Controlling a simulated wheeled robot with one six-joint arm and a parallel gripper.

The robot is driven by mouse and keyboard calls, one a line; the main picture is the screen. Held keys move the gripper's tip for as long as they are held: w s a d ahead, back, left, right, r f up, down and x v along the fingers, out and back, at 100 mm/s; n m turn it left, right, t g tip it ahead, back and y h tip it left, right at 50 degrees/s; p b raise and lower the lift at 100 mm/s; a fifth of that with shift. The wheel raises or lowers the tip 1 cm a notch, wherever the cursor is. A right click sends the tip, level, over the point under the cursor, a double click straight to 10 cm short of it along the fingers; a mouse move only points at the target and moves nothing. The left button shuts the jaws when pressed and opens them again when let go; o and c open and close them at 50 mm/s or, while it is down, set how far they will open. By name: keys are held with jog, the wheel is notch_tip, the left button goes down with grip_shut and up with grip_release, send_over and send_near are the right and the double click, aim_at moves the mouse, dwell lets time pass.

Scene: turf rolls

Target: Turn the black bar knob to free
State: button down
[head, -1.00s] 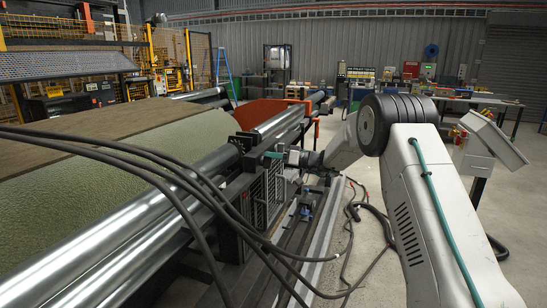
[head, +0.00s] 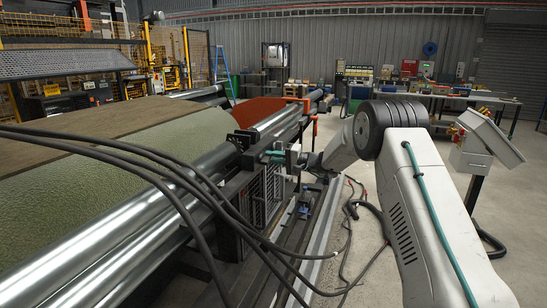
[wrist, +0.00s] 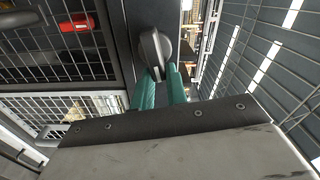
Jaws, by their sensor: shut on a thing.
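The black bar knob (wrist: 153,50) shows at the top middle of the wrist view, on a dark upright plate (wrist: 117,30). My gripper (wrist: 160,80) has two teal fingers that reach up to the knob and are shut on its bar. The fingertips hide part of the bar. In the head view my gripper (head: 276,154) is small, at the side of the roller machine, and the knob cannot be made out there. I cannot read any marking around the knob.
Wire mesh guards (wrist: 40,45) flank the plate, with a red item (wrist: 78,23) behind one. In the head view, green turf (head: 130,155) lies beside long steel rollers (head: 130,240). Black hoses (head: 180,170) cross in front. Cables lie on the open floor (head: 340,245).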

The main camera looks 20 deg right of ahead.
jog(key=shift+f+m, duration=0.4)
jog(key=shift+m, duration=0.7)
jog(key=c, duration=1.4)
grip_release()
jog(key=shift+d, duration=0.1)
jog(key=v, duration=0.7)
jog(key=shift+s+d, duration=0.25)
jog(key=shift+s, duration=0.1)
jog(key=shift+m, duration=0.3)
